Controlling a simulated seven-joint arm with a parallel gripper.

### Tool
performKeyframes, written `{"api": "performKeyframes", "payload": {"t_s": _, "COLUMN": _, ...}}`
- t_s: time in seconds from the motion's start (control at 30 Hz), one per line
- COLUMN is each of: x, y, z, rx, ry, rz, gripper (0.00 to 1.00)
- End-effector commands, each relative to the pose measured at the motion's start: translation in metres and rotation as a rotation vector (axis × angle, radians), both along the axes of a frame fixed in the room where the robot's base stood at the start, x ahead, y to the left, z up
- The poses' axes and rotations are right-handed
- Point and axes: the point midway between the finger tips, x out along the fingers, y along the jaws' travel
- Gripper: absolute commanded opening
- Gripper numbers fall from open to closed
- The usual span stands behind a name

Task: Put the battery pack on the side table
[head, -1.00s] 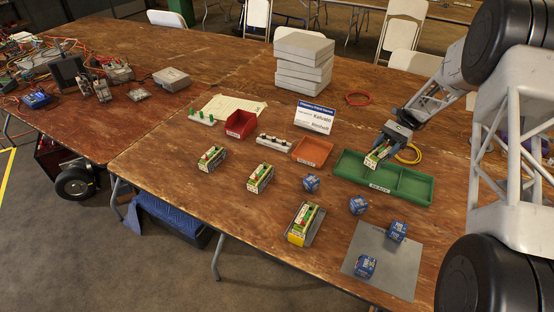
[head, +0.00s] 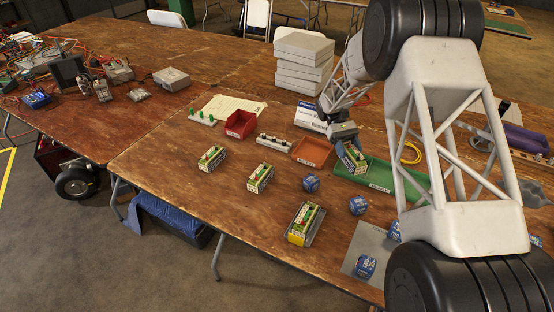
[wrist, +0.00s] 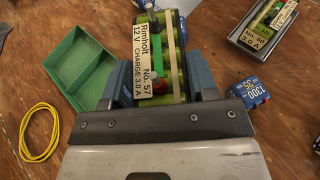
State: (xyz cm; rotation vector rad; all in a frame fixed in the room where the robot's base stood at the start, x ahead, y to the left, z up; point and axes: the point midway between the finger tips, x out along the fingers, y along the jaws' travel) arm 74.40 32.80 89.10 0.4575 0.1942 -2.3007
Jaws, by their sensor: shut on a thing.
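My gripper (head: 349,153) is shut on a green and yellow battery pack (head: 356,160), held above the table by the left end of the green tray (head: 376,186). In the wrist view the pack (wrist: 160,60) sits between the blue fingers; its white label reads Rimholt, No. 57, 12 V, charge 3.0 A. Similar packs stand on the wooden table at left (head: 211,159) and centre (head: 260,178). Another pack (head: 304,221) sits in a grey and yellow holder near the front edge. I cannot tell which surface is the side table.
Blue blocks (head: 311,183) lie around the table, some by a grey mat (head: 362,240). An orange bin (head: 311,150), a red bin (head: 240,124), a white sign (head: 308,116) and stacked boxes (head: 303,62) stand behind. A cluttered table adjoins at left; another (head: 510,22) lies far right.

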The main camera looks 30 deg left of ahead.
Motion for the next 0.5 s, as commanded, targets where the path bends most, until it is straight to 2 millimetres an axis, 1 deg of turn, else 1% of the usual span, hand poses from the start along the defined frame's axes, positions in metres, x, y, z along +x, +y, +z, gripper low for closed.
{"api": "performKeyframes", "payload": {"t_s": 0.03, "x": -0.004, "y": 0.007, "z": 0.002, "rx": -0.001, "ry": -0.001, "rz": 0.056, "gripper": 0.06}}
{"api": "performKeyframes", "payload": {"t_s": 0.37, "x": -0.021, "y": 0.047, "z": 0.008, "rx": -0.001, "ry": -0.001, "rz": 0.452, "gripper": 0.06}}
{"api": "performKeyframes", "payload": {"t_s": 0.5, "x": -0.027, "y": 0.066, "z": 0.012, "rx": -0.001, "ry": -0.001, "rz": 0.624, "gripper": 0.06}}
